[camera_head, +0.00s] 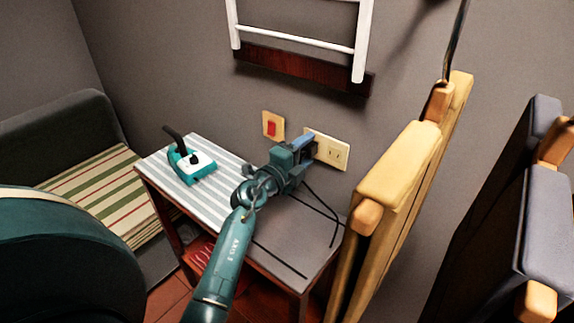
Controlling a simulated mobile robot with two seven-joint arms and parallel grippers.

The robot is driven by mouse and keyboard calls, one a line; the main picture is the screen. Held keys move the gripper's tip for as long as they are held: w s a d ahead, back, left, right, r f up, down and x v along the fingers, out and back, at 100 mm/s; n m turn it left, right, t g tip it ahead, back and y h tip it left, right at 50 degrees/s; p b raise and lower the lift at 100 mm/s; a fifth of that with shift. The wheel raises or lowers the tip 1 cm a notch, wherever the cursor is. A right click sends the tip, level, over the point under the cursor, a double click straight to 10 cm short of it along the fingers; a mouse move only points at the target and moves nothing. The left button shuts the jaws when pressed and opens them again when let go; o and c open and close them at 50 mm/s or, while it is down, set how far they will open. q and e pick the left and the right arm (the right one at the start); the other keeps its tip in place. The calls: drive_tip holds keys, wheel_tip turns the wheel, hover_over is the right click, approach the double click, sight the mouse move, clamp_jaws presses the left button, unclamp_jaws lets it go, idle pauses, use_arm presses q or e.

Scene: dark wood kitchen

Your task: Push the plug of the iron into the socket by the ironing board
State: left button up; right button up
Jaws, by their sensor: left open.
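A teal and white iron (192,163) with a dark handle stands at the left end of a small table with a striped ironing top (219,198). A cream socket plate (338,154) is on the grey wall behind the table's right part. My left gripper (309,147) is at the left part of this plate, its fingers pointing at the wall. It is open. The plug cannot be made out; the gripper covers that part of the socket. A thin black cord (321,201) runs down from near the gripper onto the table. My right gripper is not in view.
A red switch on a cream plate (273,126) is on the wall left of the socket. A pale wooden frame (402,163) stands close on the right, with dark padded furniture (548,215) beyond. A white rack (297,39) hangs above. A striped seat (92,192) is at left.

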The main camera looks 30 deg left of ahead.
use_arm(q)
drive_tip(key=shift+s+a+f, duration=0.1)
drive_tip(key=shift+s, duration=0.8)
drive_tip(key=s+a, duration=0.1)
drive_tip(key=s, duration=1)
drive_tip(key=shift+a, duration=0.3)
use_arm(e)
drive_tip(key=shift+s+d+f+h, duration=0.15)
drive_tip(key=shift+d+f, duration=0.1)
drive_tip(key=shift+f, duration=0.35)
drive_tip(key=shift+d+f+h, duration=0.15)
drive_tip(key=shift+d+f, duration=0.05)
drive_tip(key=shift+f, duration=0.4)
use_arm(q)
drive_tip(key=shift+s, duration=0.1)
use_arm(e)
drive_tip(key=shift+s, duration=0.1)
